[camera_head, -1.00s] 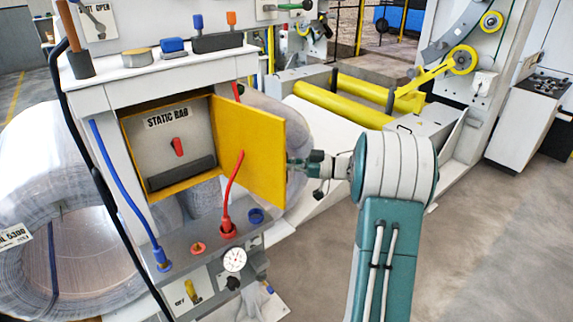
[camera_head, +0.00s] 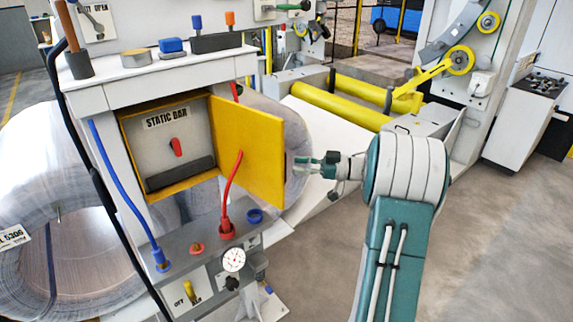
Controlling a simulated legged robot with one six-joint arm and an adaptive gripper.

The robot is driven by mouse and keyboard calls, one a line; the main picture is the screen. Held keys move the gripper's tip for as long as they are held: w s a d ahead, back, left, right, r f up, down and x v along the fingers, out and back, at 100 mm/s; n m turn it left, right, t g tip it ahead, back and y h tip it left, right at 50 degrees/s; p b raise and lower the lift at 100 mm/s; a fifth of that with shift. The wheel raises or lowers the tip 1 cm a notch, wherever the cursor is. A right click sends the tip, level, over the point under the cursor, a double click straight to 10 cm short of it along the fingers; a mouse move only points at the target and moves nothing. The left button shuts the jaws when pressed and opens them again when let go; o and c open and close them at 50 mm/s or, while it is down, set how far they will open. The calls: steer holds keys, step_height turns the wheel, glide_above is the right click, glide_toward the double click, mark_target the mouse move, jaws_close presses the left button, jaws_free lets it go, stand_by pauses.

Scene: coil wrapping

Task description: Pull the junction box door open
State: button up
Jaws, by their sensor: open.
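The junction box door (camera_head: 255,150) is a yellow panel that stands swung open, hinged on the right side of the box opening. Inside the box, a grey panel (camera_head: 155,152) labelled "STATIC BAR" with a red switch (camera_head: 176,147) is exposed. My gripper (camera_head: 300,167) is to the right of the door's free edge, fingers pointing left. It is open and empty, with a small gap between it and the door.
A red cable (camera_head: 232,190) runs in front of the door's lower part to a red plug below. A blue cable (camera_head: 120,190) runs down the left. Yellow rollers (camera_head: 345,105) lie behind. Wrapped coils (camera_head: 70,230) stand at left.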

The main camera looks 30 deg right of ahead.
steer(key=v, duration=0.7)
steer(key=shift+s+d, duration=0.2)
steer(key=shift+d, duration=0.1)
steer(key=shift+f, duration=0.1)
